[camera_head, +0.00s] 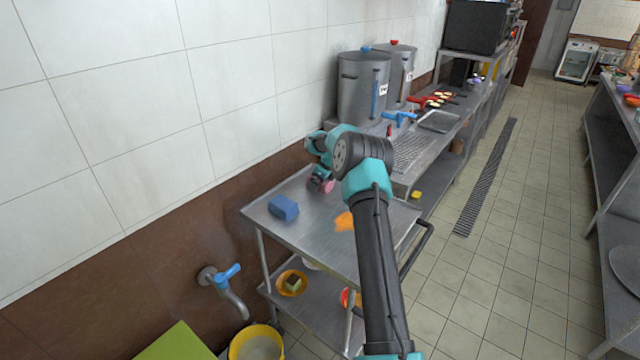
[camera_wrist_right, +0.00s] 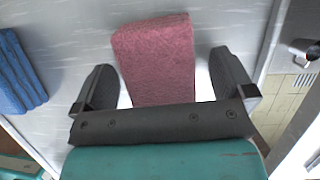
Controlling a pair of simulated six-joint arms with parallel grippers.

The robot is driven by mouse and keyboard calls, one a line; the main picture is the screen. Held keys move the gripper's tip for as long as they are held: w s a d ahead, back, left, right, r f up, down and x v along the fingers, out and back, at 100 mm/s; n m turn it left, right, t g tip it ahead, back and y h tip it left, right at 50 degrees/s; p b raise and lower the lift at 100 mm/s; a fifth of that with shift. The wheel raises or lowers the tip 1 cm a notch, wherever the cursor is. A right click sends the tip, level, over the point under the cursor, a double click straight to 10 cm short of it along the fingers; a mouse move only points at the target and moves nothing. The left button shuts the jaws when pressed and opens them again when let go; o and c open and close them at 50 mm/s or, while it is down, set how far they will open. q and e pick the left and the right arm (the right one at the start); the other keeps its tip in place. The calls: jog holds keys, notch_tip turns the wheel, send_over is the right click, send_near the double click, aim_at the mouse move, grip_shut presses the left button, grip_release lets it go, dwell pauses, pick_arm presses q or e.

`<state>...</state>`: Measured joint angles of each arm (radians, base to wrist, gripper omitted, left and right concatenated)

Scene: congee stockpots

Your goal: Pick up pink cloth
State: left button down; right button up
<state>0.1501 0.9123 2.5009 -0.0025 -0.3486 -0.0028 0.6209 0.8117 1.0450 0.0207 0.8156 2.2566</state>
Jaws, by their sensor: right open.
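The pink cloth (camera_wrist_right: 158,62) is a folded block on the steel cart top. In the right wrist view it lies between the two fingers of my right gripper (camera_wrist_right: 168,84), which is open, with a gap on each side. In the head view the pink cloth (camera_head: 327,186) shows only in part, beneath my right gripper (camera_head: 318,182). My right arm hides some of the cart behind it. My left gripper is not in view.
A blue folded cloth (camera_head: 284,208) lies left of the pink one and also shows in the wrist view (camera_wrist_right: 18,72). An orange cloth (camera_head: 344,222) lies to the right. The steel cart (camera_head: 305,243) stands by the tiled wall, near tall stockpots (camera_head: 362,88).

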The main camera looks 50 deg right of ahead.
jog(key=shift+f, duration=0.15)
jog(key=shift+c, duration=0.5)
jog(key=c, duration=0.9)
notch_tip(320, 180, up, 10)
jog(key=shift+r, duration=0.2)
